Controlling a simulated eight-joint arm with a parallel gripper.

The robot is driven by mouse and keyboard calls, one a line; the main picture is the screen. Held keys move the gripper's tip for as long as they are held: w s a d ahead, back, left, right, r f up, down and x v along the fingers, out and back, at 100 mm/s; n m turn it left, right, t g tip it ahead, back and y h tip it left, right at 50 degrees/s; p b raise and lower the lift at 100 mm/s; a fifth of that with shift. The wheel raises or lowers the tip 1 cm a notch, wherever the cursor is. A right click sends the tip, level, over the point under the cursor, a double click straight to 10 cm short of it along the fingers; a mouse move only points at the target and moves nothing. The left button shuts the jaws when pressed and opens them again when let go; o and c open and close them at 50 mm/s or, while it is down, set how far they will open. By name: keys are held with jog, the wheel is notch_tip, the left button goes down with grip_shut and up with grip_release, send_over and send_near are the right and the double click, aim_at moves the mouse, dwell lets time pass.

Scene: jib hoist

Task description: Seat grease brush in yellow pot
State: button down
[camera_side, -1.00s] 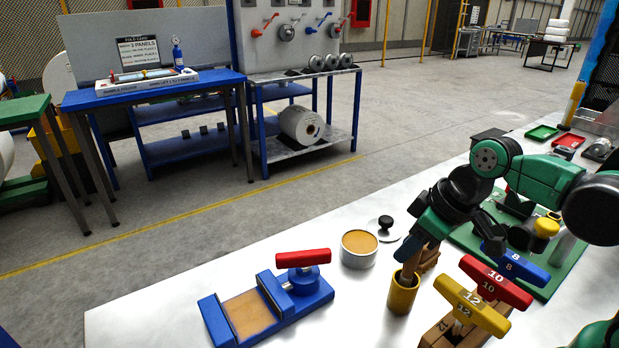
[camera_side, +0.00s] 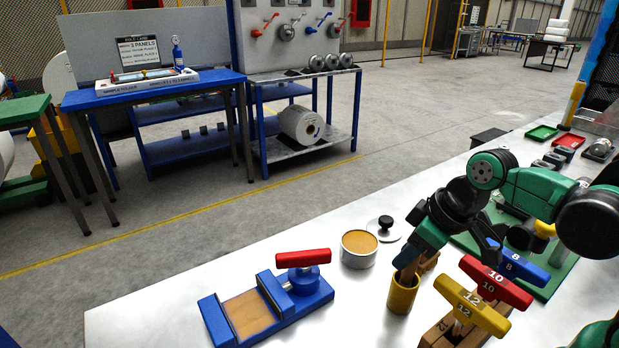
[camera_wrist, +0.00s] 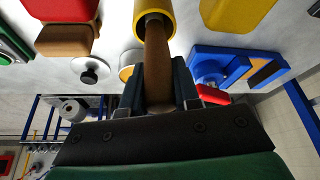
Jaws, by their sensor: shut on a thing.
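The yellow pot (camera_side: 402,294) stands upright on the bench, left of the numbered T-handles. It also shows at the top of the wrist view (camera_wrist: 140,14). My gripper (camera_side: 407,257) is just above the pot, tilted, and is shut on the brown wooden handle of the grease brush (camera_wrist: 155,60). The handle's far end reaches into the pot's mouth in both views. The bristles are hidden, and I cannot tell whether the brush touches the bottom.
An open tin of tan grease (camera_side: 359,249) and its black-knobbed lid (camera_side: 385,228) lie behind the pot. A blue vise (camera_side: 265,305) with a red handle is to the left. Yellow (camera_side: 472,306), red (camera_side: 496,281) and blue (camera_side: 523,267) T-handles stand close on the right.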

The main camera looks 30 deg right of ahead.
jog(key=shift+f, duration=0.4)
jog(key=c, duration=0.6)
grip_release()
jog(key=shift+o, duration=0.2)
jog(key=shift+r, duration=0.1)
jog(key=shift+v, duration=2.65)
jog(key=shift+w+r+m+t+h, duration=0.15)
jog(key=shift+w+m+t, duration=0.25)
jog(key=shift+w+m, duration=0.2)
jog(key=shift+w+r+m+t+h, duration=0.15)
jog(key=shift+w+m+t, duration=0.25)
jog(key=shift+w+m, duration=0.2)
jog(key=shift+w+d+m+t+h, duration=0.15)
jog(key=shift+w+m+t+h, duration=0.25)
jog(key=shift+w+m+t, duration=0.15)
